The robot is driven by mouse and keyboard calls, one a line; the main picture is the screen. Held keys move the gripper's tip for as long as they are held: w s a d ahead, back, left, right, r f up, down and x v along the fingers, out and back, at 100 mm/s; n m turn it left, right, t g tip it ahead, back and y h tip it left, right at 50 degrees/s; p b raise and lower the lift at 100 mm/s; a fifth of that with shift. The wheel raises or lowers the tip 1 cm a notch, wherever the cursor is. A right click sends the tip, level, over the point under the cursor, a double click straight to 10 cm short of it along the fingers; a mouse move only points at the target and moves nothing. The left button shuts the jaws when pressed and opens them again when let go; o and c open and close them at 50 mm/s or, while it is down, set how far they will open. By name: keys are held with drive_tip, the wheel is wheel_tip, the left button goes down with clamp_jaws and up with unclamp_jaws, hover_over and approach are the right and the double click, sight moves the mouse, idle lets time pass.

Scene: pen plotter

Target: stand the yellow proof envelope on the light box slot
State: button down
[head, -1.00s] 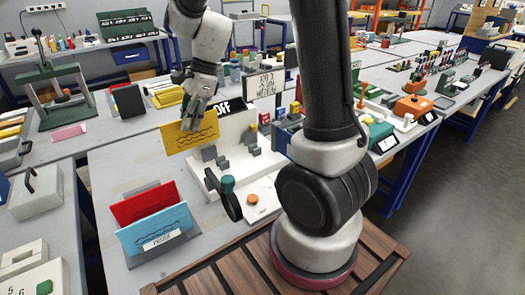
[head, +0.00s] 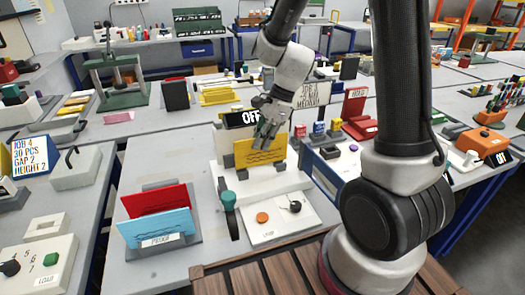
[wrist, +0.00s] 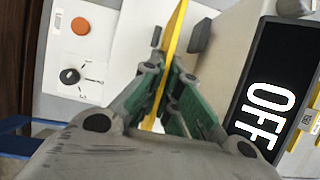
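The yellow proof envelope (head: 260,150) is upright in front of the white light box (head: 227,152), with wavy dark lines on its face. My gripper (head: 270,122) is shut on its upper edge. In the wrist view the envelope (wrist: 173,45) shows edge-on between the green finger pads of my gripper (wrist: 163,88). Grey slot blocks (head: 281,167) stand by its lower edge; one block (wrist: 200,37) shows beside the envelope in the wrist view. I cannot tell whether the lower edge is in the slot. The black sign (head: 247,118) reads OFF.
A rack with a red folder (head: 157,200) and a blue folder (head: 155,229) stands at the left front. A teal-topped lever (head: 228,198), an orange button (head: 262,217) and a black knob (head: 295,206) are in front of the light box.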

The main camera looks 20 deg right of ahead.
drive_tip(key=shift+f, duration=1.5)
drive_tip(key=shift+f, duration=0.1)
drive_tip(key=c, duration=1.6)
unclamp_jaws()
drive_tip(key=shift+c, duration=0.2)
